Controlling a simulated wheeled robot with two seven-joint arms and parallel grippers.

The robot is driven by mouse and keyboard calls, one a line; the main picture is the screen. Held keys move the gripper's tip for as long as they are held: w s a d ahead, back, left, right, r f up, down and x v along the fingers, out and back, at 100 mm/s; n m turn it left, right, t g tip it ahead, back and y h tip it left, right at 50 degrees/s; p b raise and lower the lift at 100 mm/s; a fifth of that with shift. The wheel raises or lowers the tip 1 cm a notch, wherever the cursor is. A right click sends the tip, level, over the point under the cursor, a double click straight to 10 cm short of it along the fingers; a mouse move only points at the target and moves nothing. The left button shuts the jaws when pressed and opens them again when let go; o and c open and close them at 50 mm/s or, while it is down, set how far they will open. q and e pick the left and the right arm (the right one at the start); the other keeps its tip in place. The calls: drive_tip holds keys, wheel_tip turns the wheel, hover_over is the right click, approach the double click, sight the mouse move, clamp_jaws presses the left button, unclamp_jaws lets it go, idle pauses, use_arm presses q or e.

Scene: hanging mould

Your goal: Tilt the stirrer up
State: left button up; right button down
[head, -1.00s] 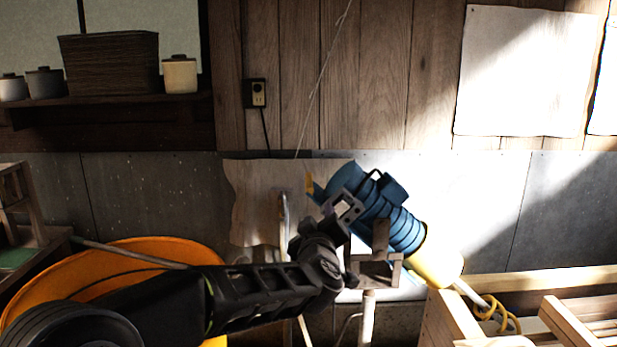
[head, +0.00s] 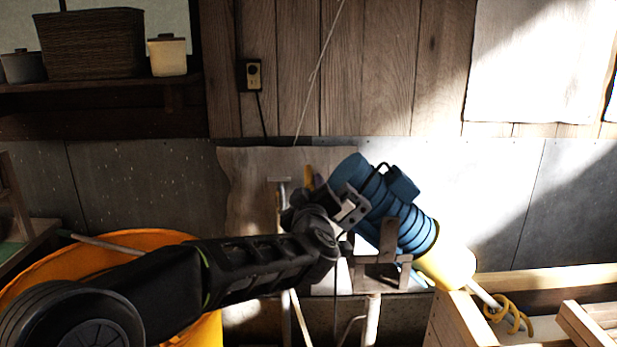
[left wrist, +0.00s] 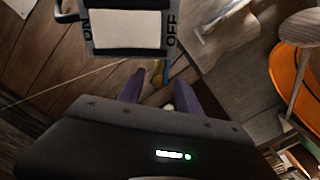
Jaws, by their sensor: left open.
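The stirrer has a ribbed blue motor body (head: 408,217) and a yellow lower end (head: 447,262). It sits tilted on a grey bracket and stand (head: 373,315), with its blue end up left and a pale shaft pointing down right. My left gripper (head: 355,206) is open in front of the left side of the blue body; I cannot tell whether it touches. In the left wrist view the two purple-grey fingers (left wrist: 159,92) are apart with nothing clearly between them. A box marked ON and OFF (left wrist: 125,28) shows beyond them. My right gripper is out of view.
An orange tub (head: 150,240) stands at left behind my left arm. The panelled wall is behind; a shelf (head: 110,87) with pots is upper left.

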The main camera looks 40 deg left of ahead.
sight(309, 173)
use_arm(q)
drive_tip(key=p+x, duration=0.1)
drive_tip(key=x, duration=0.6)
drive_tip(key=shift+w+a+p, duration=0.1)
drive_tip(key=shift+p, duration=0.2)
clamp_jaws()
idle(1.1)
